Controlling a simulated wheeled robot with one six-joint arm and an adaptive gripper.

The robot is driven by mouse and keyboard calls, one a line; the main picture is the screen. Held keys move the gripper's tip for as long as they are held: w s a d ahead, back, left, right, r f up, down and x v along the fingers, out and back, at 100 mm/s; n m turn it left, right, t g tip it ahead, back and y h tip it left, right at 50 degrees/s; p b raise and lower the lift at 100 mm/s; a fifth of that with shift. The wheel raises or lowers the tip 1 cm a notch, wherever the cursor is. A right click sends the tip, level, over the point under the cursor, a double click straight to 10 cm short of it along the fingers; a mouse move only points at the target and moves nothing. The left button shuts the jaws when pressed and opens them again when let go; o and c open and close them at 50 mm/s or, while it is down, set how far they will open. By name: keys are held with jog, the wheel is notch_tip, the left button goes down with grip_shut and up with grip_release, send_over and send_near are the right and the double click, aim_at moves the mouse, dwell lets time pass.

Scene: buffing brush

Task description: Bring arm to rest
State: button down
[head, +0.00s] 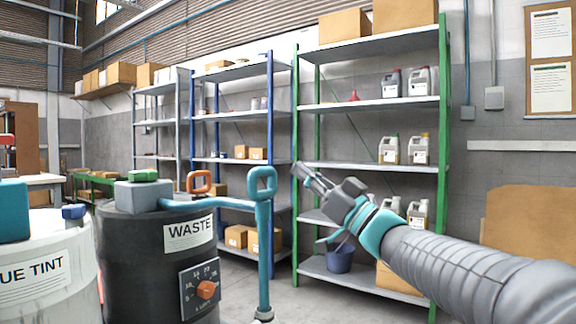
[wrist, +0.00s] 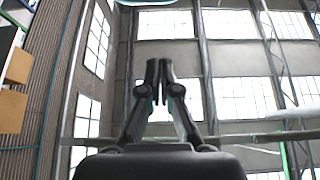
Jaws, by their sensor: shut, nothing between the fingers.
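My arm (head: 445,265) reaches in from the lower right of the head view. My gripper (head: 303,174) is at its end, raised in the air in front of the green-posted shelf and tilted up to the left. In the wrist view my gripper (wrist: 159,68) points up toward the windows and roof beams. Its fingers are together and hold nothing.
A black drum labelled WASTE (head: 150,260) with a teal pipe (head: 265,240) stands left of my gripper. A white UE TINT drum (head: 45,270) is at the far left. Behind are a green-posted shelf (head: 370,167) with jugs and a blue-posted shelf (head: 232,157).

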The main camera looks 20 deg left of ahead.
jog(key=shift+s+d+f, duration=0.1)
jog(key=shift+d+f, duration=0.1)
jog(key=shift+d, duration=0.25)
